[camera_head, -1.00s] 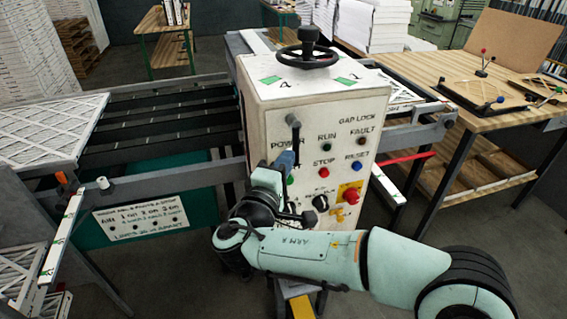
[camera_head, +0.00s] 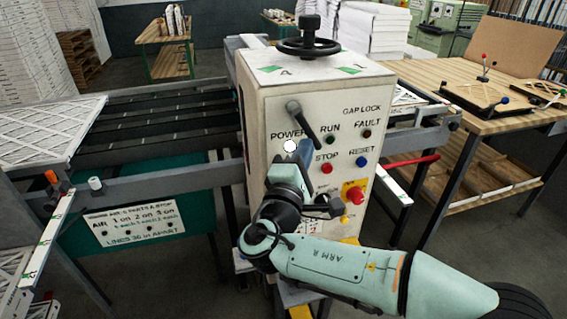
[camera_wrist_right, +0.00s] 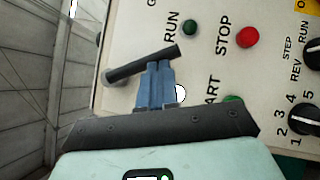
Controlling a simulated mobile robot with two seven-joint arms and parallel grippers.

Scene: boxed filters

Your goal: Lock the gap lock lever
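The gap lock lever (camera_head: 304,123) is a dark bar on the front of the white control box (camera_head: 272,115). Its pivot is at the upper left and its free end slants down to the right. My right gripper (camera_head: 303,149) is just below the lever's free end, its blue fingers together. In the right wrist view the lever (camera_wrist_right: 135,66) crosses just past the tips of the shut fingers (camera_wrist_right: 157,66). They appear to touch its side, with nothing between them. My left gripper is out of view.
A red stop button (camera_head: 327,169), a blue reset button (camera_head: 362,161) and a red emergency knob (camera_head: 355,195) sit close to the right of my gripper. A black handwheel (camera_head: 308,46) tops the box. A wooden workbench (camera_head: 465,75) stands to the right.

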